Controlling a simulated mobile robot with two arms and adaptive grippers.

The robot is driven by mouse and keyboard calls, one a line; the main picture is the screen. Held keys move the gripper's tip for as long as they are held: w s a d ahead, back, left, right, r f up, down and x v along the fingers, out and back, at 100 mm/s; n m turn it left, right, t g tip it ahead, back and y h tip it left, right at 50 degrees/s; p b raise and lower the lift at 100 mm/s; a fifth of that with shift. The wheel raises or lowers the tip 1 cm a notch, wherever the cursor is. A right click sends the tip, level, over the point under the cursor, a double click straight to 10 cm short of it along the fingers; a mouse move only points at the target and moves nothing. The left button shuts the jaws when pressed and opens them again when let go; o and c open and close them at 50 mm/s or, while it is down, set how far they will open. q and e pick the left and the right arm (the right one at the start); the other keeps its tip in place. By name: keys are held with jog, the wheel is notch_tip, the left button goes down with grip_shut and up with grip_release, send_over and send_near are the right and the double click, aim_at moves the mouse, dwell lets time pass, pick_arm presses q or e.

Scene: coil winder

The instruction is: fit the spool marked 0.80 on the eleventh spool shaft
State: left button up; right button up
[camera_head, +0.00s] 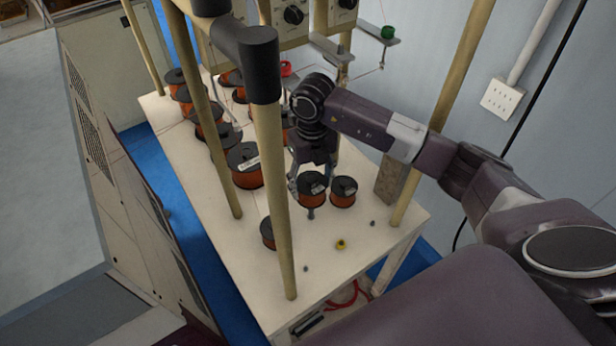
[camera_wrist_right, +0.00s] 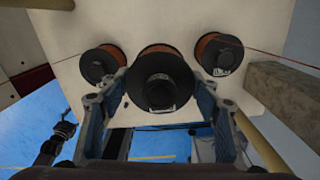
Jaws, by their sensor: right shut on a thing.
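My right gripper (camera_head: 308,188) is shut on an orange-wound spool (camera_head: 312,196) with black flanges, near the front of the pale table. In the right wrist view the held spool (camera_wrist_right: 160,82) sits between the two fingers, its dark flange facing the camera. A short grey shaft (camera_head: 311,214) shows just below it in the head view. I cannot tell whether the spool is around this shaft or apart from it. Small labels show on the spools, but I cannot read the numbers, so I cannot pick out 0.80 or the eleventh shaft by marking. My left gripper does not show clearly.
A similar spool (camera_head: 343,191) stands close right of the held one; another (camera_head: 267,232) is partly behind a post (camera_head: 275,200). Several spools crowd the table's back left. A brown block (camera_head: 391,182) is at the right. A yellow piece (camera_head: 341,244) lies on the open front.

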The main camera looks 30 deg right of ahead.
jog(key=shift+s+f+b, duration=0.15)
jog(key=shift+f+b, duration=0.5)
jog(key=shift+f, duration=0.2)
jog(key=shift+f+b, duration=0.95)
jog(key=shift+f, duration=0.6)
jog(key=shift+f, duration=0.1)
jog(key=shift+f+b, duration=0.7)
jog(key=shift+f, duration=0.35)
